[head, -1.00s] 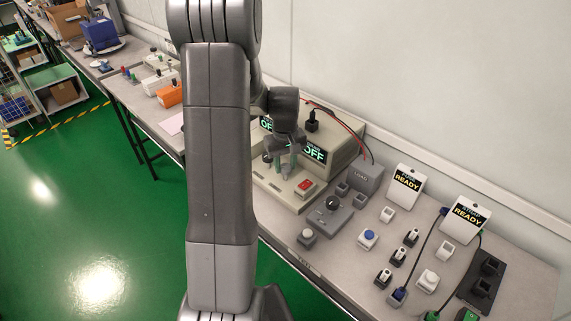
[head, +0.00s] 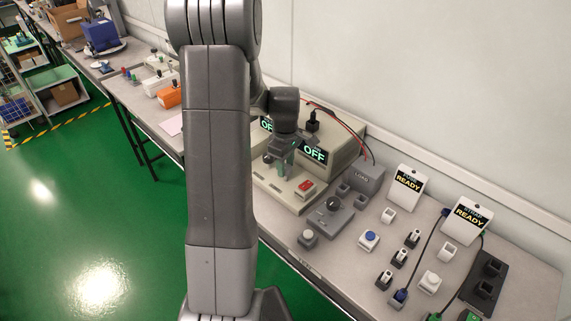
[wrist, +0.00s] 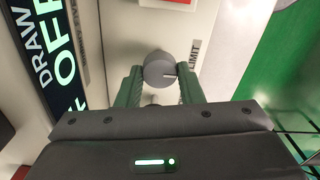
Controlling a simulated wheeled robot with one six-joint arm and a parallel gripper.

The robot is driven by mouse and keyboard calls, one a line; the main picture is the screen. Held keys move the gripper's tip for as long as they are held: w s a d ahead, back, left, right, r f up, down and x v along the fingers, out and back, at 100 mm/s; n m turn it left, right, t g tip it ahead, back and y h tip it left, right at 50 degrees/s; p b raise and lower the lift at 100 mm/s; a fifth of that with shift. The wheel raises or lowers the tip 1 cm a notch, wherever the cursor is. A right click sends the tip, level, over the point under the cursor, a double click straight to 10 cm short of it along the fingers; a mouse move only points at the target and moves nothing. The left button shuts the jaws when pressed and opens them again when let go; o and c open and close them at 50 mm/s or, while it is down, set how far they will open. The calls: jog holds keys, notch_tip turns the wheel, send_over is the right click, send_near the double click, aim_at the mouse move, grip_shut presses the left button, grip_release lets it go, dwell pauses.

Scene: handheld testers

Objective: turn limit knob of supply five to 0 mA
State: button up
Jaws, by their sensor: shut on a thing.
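The supply (head: 342,143) is a beige bench unit with green OFF displays and a low front panel. In the wrist view, a round grey limit knob (wrist: 158,72) stands beside the LIMIT label (wrist: 194,57). Its light pointer mark faces right in the picture, towards the label. My gripper (wrist: 163,84) has its green fingers shut on the knob, one on each side. In the head view my gripper (head: 279,162) is over the front panel, and it hides the knob. The DRAW display (wrist: 52,60) reads OFF in the wrist view. No mA scale is readable.
A red switch (head: 305,185) sits on the panel to the right of my gripper. A grey box with a black knob (head: 332,207) stands to the right on the bench. A black plug (head: 313,121) with red and black leads is on top of the supply.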

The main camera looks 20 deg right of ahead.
aim_at(286, 167)
jog(key=shift+r, duration=0.1)
dwell(0.3)
jog(key=o, duration=1)
notch_tip(286, 167, up, 14)
notch_tip(286, 167, down, 14)
jog(key=shift+f, duration=0.1)
dwell(0.5)
